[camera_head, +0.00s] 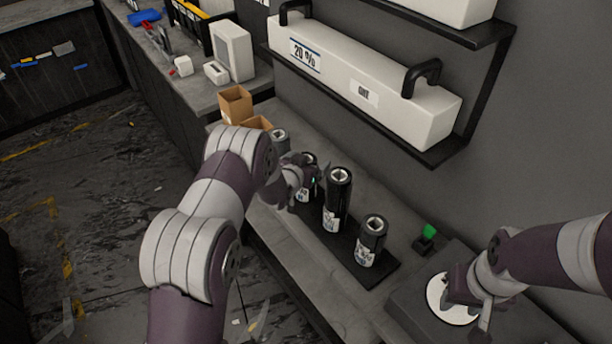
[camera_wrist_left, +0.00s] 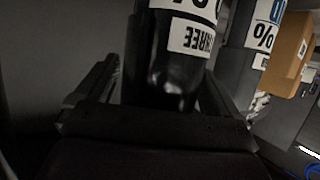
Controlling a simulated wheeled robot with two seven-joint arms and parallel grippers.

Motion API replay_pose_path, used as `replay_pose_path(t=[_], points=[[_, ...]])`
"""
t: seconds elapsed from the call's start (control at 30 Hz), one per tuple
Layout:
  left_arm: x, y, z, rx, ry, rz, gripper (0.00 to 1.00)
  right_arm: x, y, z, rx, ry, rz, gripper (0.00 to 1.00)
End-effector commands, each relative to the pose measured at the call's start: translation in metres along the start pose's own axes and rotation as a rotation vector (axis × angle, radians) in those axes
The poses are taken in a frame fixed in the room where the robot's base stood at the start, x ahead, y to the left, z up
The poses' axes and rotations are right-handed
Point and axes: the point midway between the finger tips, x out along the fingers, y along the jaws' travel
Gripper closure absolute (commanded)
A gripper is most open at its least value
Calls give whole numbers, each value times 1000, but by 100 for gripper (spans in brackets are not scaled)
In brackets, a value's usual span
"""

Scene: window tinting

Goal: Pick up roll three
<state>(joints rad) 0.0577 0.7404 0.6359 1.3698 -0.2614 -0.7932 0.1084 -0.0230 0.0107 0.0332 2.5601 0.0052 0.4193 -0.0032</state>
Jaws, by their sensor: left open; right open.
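Roll three (camera_wrist_left: 170,60) is a black cylinder whose white label reads THREE, upside down in the left wrist view. It stands between the fingers of my open left gripper (camera_wrist_left: 158,98). In the head view my left gripper (camera_head: 298,186) is at a dark roll (camera_head: 309,160), largely hidden by the hand. Two more black rolls stand upright nearer the camera, a middle roll (camera_head: 338,190) and a front roll (camera_head: 371,238). A further roll (camera_head: 279,138) shows behind the hand. My right gripper (camera_head: 474,292) is open and empty, above a white disc (camera_head: 443,306) at the right.
The rolls stand on a black tray (camera_head: 385,276) on a grey bench. Brown boxes (camera_head: 235,104) stand behind them. A wall shelf with a long white box (camera_head: 340,75) marked 20 % and ONE overhangs the bench. A small green-topped item (camera_head: 428,234) lies right of the tray.

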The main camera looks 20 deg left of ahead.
Motion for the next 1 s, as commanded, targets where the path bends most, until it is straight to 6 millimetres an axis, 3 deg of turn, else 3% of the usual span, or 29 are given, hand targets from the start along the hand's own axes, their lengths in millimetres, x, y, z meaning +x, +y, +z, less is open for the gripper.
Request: replay_pose_path(t=[0.13, 0.33, 0.37, 0.63, 1.0], points=[[0, 0, 0, 0, 0, 0, 4, 1, 0, 0, 0, 0, 0, 57], [0, 0, 0, 0, 0, 0, 70, 1, 0, 0, 0, 0, 0, 57], [0, 0, 0, 0, 0, 0, 72, 1, 0, 0, 0, 0, 0, 57], [-2, 0, -7, 1, 5, 0, 72, 3, 0, 0, 0, 0, 0, 57], [-34, 0, -82, 1, 5, -1, 72, 18, 0, 2, 0, 0, 0, 57]])
